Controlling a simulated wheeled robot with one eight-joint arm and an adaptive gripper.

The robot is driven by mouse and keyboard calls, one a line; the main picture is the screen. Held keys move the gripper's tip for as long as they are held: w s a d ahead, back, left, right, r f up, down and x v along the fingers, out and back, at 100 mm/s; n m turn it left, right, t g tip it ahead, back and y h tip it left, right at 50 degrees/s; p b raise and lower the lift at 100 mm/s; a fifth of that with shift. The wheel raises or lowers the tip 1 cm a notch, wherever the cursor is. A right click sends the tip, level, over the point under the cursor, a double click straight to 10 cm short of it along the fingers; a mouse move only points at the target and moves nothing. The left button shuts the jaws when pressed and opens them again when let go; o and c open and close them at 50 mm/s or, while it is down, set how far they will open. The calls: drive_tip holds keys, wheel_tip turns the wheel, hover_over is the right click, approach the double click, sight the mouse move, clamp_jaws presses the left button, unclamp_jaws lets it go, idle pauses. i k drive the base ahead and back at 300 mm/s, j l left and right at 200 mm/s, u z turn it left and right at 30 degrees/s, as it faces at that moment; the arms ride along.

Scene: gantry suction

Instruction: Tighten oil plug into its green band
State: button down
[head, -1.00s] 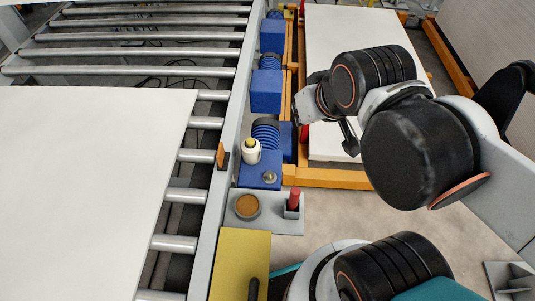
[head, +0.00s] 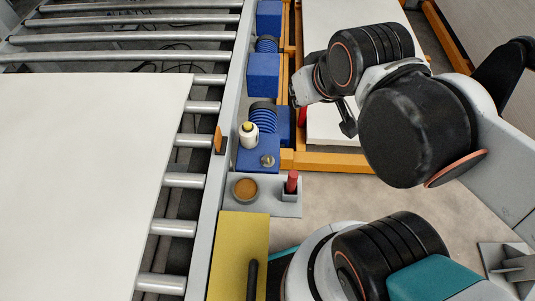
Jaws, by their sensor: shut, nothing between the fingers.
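A small round metal fitting (head: 267,161) sits on top of the nearest blue block (head: 250,158), beside the conveyor rail. It may be the oil plug, but it is too small to be sure. I cannot make out a green band on or around it. My gripper (head: 347,122) hangs up and to the right of the fitting, clear of it, past the orange frame. It is shut and empty, and partly hidden by my arm.
A white bottle with a yellow cap (head: 248,135) stands beside the fitting. A grey tray (head: 270,208) holds a brown round dish (head: 245,190) and a red-handled item (head: 291,182). A yellow panel (head: 235,245) lies nearer. A white sheet (head: 80,180) covers the rollers at left.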

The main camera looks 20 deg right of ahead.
sight(268, 158)
drive_tip(key=k+l, duration=0.1)
drive_tip(key=l, duration=0.3)
drive_tip(key=k+l, duration=0.15)
drive_tip(key=l, duration=0.25)
drive_tip(key=k+l, duration=0.1)
drive_tip(key=l, duration=0.3)
drive_tip(key=k+l, duration=0.15)
drive_tip(key=l, duration=0.25)
drive_tip(key=k+l, duration=0.25)
drive_tip(key=i+j, duration=0.2)
